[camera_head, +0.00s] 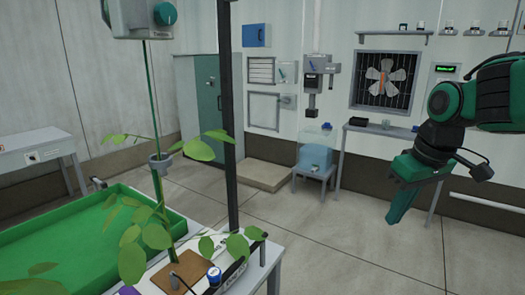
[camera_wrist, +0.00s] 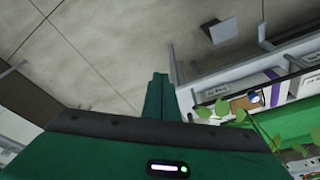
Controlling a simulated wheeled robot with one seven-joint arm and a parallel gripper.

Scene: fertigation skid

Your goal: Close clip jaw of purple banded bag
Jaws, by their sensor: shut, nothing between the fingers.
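My gripper (camera_head: 398,210) is green and hangs at the right of the head view, over open floor and well apart from the plants. In the wrist view its fingers (camera_wrist: 159,88) are together, with nothing between them. A small purple patch (camera_head: 127,291) shows at the bottom edge of the head view, below the plant leaves; most of whatever it belongs to is cut off. A grey ring-like clip (camera_head: 160,162) sits around the green plant stem (camera_head: 155,110). I cannot tell whether its jaw is open, nor whether it belongs to the purple banded bag.
A green tray (camera_head: 40,240) fills the lower left. A dark upright post (camera_head: 228,120) stands behind the plant. A brown block (camera_head: 180,277) and a blue-capped item (camera_head: 214,274) lie near the leaves. The floor (camera_head: 330,245) between bench and gripper is clear.

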